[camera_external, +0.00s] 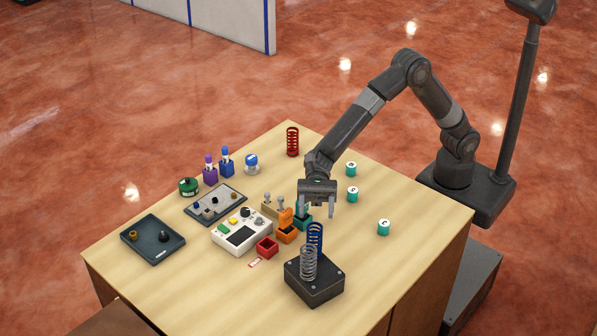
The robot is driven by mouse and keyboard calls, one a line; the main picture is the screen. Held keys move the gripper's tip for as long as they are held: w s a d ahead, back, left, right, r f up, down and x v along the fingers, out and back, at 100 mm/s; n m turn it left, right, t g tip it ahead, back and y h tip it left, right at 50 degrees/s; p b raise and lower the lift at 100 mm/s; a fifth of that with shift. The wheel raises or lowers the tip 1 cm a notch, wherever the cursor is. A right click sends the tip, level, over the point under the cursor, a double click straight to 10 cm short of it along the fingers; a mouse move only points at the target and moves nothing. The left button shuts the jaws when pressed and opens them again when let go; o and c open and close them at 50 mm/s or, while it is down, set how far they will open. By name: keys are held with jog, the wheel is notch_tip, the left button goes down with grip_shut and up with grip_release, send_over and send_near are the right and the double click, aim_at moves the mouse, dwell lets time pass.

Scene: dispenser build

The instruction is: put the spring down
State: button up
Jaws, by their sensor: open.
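A blue spring (315,238) stands upright on the dark block (325,289) near the table's front. A red spring (292,141) stands upright at the table's back edge. My gripper (317,212) points down with its two fingers apart and nothing seen between them. In the picture it is just above the top of the blue spring. How far apart they are in depth I cannot tell. The lower ends of the blue and grey springs are partly hidden by each other.
A white device with a dark screen (257,220), small orange (286,235) and red (267,249) bins and a teal bin (304,222) crowd the middle. A dark tray (152,252) and a grey tray (230,191) lie left. Teal cylinders (384,227) stand right; table space around them is clear.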

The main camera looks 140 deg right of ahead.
jog(key=s+a+r+n+g+h, duration=0.1)
jog(key=s+a+r+n+g, duration=0.25)
jog(key=s+a+n, duration=0.55)
jog(key=s+a+r+n+g, duration=0.2)
jog(key=s+a+n+g, duration=0.35)
jog(key=s, duration=0.55)
jog(key=s+d+f+n+h, duration=0.1)
jog(key=s+n+h, duration=0.4)
jog(key=s, duration=0.7)
jog(key=s+d+n+h, duration=0.3)
jog(key=s+n+h, duration=0.2)
jog(key=s+n, duration=0.4)
jog(key=s, duration=0.4)
jog(key=shift+s+d+f, duration=0.2)
jog(key=shift+d+f, duration=0.15)
jog(key=shift+f, duration=0.05)
